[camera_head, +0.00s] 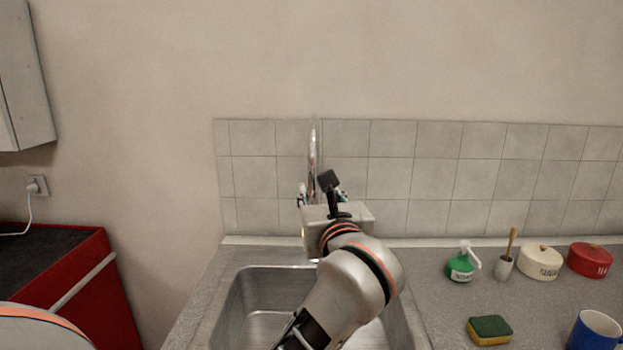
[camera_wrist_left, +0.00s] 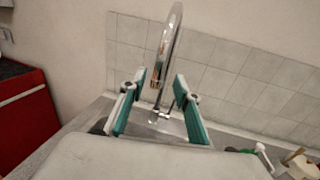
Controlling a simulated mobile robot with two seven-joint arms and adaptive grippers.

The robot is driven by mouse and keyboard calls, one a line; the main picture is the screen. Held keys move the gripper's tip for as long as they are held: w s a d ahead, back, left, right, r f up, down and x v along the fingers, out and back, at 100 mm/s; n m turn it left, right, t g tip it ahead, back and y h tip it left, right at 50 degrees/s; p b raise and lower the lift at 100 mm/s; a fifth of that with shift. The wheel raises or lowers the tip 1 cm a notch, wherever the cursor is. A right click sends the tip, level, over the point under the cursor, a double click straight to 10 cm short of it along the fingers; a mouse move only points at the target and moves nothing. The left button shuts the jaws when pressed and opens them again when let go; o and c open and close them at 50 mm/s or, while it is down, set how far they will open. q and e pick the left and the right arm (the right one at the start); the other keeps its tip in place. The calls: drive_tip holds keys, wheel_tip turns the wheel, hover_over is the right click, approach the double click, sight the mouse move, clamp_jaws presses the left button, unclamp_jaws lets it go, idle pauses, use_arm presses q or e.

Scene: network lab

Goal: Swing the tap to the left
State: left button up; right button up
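The chrome tap (camera_head: 313,150) stands behind the sink (camera_head: 238,310), against the tiled wall. Its tall curved spout also shows in the left wrist view (camera_wrist_left: 174,40). My left gripper (camera_head: 322,192) is in front of the tap, and its body hides the tap's lower part in the head view. In the left wrist view the two green-padded fingers of my left gripper (camera_wrist_left: 160,84) are spread apart, one on each side of the tap. The gripper is open and holds nothing; contact with the tap cannot be made out. My right gripper is not in view.
Right of the sink on the counter stand a green soap bottle (camera_head: 461,266), a brush in a holder (camera_head: 504,266), a cream pot (camera_head: 540,262), a red pot (camera_head: 590,260), a sponge (camera_head: 489,330) and a blue mug (camera_head: 594,331). A red cabinet (camera_head: 100,300) is at the left.

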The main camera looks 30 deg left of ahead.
sight(313, 183)
use_arm(q)
drive_tip(key=x, duration=0.7)
drive_tip(key=shift+s, duration=0.1)
clamp_jaws()
